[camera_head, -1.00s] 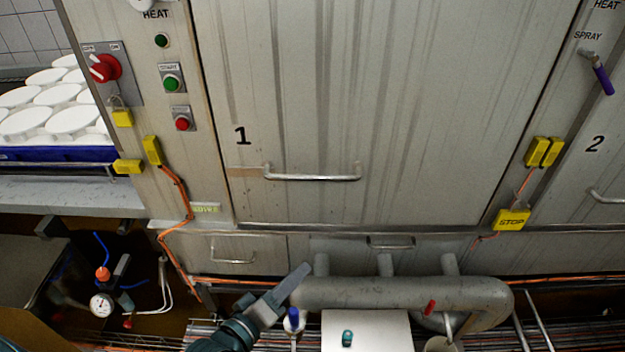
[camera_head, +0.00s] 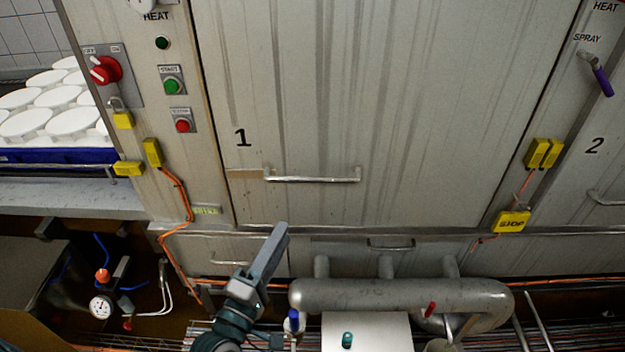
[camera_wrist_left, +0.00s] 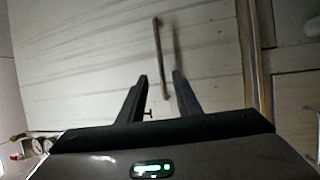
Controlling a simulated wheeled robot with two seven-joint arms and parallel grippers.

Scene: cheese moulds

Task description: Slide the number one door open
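The number one door (camera_head: 400,110) is a large grey streaked metal panel, shut, with a black "1" (camera_head: 242,138) near its lower left. Its handle (camera_head: 312,179) is a horizontal metal bar low on the door. My left gripper (camera_head: 279,229) is below the handle and apart from it, pointing up toward it. In the left wrist view the two fingers (camera_wrist_left: 160,78) are apart with nothing between them, and the handle (camera_wrist_left: 160,60) shows beyond their tips. My right gripper is not in view.
A thick grey pipe (camera_head: 400,294) and a white box (camera_head: 366,330) lie below the door, right of my left arm. Left are a red switch (camera_head: 105,70) and buttons. Door two (camera_head: 600,165) is at the right. White moulds (camera_head: 60,97) sit far left.

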